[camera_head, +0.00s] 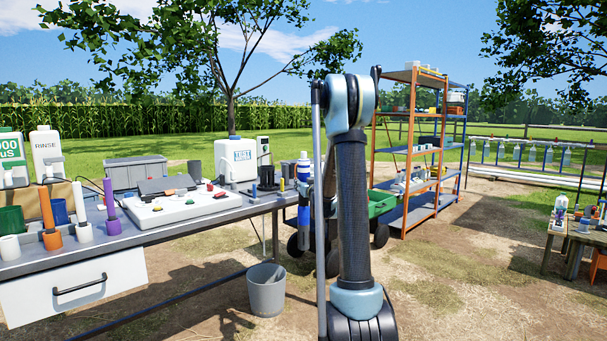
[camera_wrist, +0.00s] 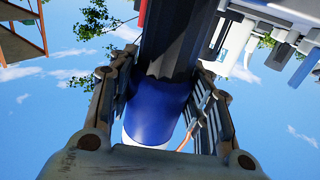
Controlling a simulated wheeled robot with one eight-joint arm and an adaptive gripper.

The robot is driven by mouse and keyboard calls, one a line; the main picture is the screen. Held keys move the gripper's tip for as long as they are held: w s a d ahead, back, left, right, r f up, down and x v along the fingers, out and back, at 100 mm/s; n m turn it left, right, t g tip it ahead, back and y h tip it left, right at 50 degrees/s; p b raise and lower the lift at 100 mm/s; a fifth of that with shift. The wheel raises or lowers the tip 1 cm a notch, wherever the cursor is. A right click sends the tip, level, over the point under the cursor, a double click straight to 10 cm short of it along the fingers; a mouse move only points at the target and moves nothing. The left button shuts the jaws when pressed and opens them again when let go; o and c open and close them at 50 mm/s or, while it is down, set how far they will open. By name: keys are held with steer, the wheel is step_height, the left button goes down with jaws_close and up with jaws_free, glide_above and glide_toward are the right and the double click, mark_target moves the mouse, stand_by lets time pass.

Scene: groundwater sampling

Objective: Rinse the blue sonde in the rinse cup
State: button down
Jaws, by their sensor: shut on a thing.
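My gripper (camera_wrist: 155,88) is shut on the blue sonde (camera_wrist: 158,108), with one finger on each side of its blue band. A dark section of the sonde runs on past the fingers in the wrist view. In the head view the sonde's blue and white part (camera_head: 304,166) shows beside my arm, at the right end of the long table. My arm hides much of the gripper there. A white container marked RINSE (camera_head: 47,150) stands at the back left of the table. I cannot tell which vessel is the rinse cup.
The long table (camera_head: 185,226) holds orange, white and purple probes in stands at left, a white board (camera_head: 178,207) and a white labelled tank (camera_head: 237,160). A grey bucket (camera_head: 267,290) stands on the ground. An orange-framed shelf (camera_head: 408,150) stands behind my arm at right.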

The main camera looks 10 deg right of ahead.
mark_target(302, 209)
steer(key=f+h, duration=0.1)
steer(key=f, duration=0.3)
steer(key=w+f+m, duration=0.1)
steer(key=f, duration=0.3)
steer(key=f+h, duration=0.1)
steer(key=f, duration=0.4)
steer(key=shift+w+m+h, duration=0.3)
steer(key=shift+a, duration=0.25)
